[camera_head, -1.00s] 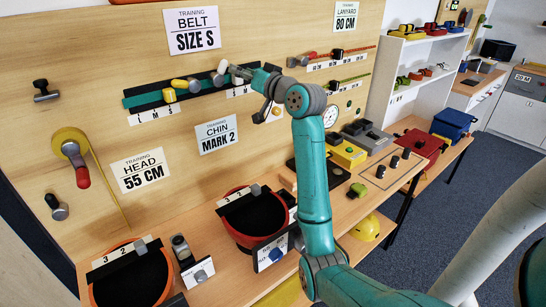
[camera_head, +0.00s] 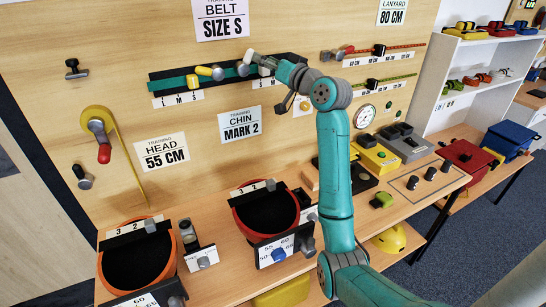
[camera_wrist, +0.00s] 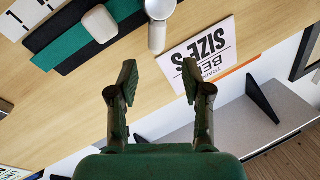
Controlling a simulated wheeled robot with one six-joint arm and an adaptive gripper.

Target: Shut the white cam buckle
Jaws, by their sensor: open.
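The white cam buckle (camera_head: 249,57) is on the dark strap panel on the wall board, under the BELT SIZE S sign. Its white lever with a grey knob sticks out from the board. In the wrist view the lever (camera_wrist: 159,12) shows at the top, with a pale square block (camera_wrist: 99,24) beside it on the green strap. My gripper (camera_wrist: 158,80) is open and empty, its two dark fingers spread apart. In the wrist view the lever is beyond the fingertips and not between them.
A yellow buckle (camera_head: 210,72) is on the same strap, left of the white one. The BELT sign (camera_head: 222,18) is above. A yellow tape reel (camera_head: 98,122) hangs at left.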

